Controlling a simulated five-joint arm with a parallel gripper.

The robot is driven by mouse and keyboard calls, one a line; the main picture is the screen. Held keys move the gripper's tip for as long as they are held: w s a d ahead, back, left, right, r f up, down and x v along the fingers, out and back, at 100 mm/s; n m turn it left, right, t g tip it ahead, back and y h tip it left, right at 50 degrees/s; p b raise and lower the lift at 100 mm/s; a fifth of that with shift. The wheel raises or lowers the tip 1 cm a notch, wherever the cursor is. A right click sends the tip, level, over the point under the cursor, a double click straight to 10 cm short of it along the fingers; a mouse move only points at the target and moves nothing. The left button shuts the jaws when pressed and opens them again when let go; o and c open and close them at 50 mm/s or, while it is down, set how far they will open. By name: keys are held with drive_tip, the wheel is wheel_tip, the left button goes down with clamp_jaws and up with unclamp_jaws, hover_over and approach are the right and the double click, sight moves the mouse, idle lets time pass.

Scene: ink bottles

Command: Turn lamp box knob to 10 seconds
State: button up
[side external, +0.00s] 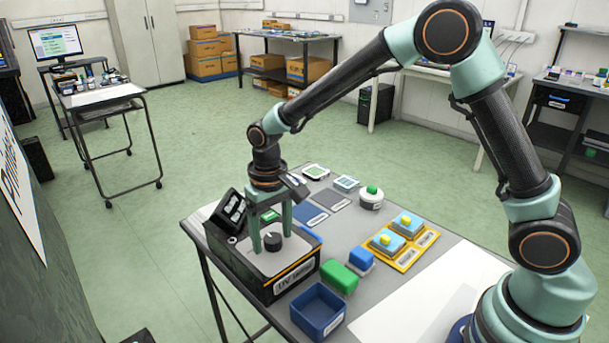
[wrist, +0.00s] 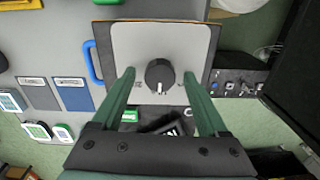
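The lamp box (side external: 283,271) is a black box with a "UV lamp" label and a pale grey top plate (wrist: 135,45), standing at the left end of the grey table. A round black knob (side external: 272,241) stands up from that plate. In the wrist view the knob (wrist: 158,72) has a white pointer mark directed toward the bottom of the picture. My gripper (side external: 271,239) points down over the box. In the wrist view my gripper (wrist: 160,72) is open, one green finger on each side of the knob, with a gap on both sides. The dial's time markings are too small to read.
A blue open bin (side external: 318,311), a green block (side external: 338,276) and a blue block (side external: 361,258) lie right of the box. A yellow tray (side external: 414,258) holds blue pieces with yellow tops. A green-topped white button (side external: 371,199) stands behind. A tilted black panel (side external: 231,209) rises beside my gripper.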

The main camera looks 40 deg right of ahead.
sight(272, 237)
drive_tip(key=shift+r, duration=0.1)
wheel_tip(272, 237, up, 12)
idle(0.6)
drive_tip(key=s+d+r+t, duration=0.4)
drive_tip(key=s+d+t, duration=0.1)
drive_tip(key=s+d, duration=0.7)
drive_tip(key=shift+s+n+t, duration=0.3)
drive_tip(key=shift+s+n, duration=0.1)
drive_tip(key=shift+s, duration=0.8)
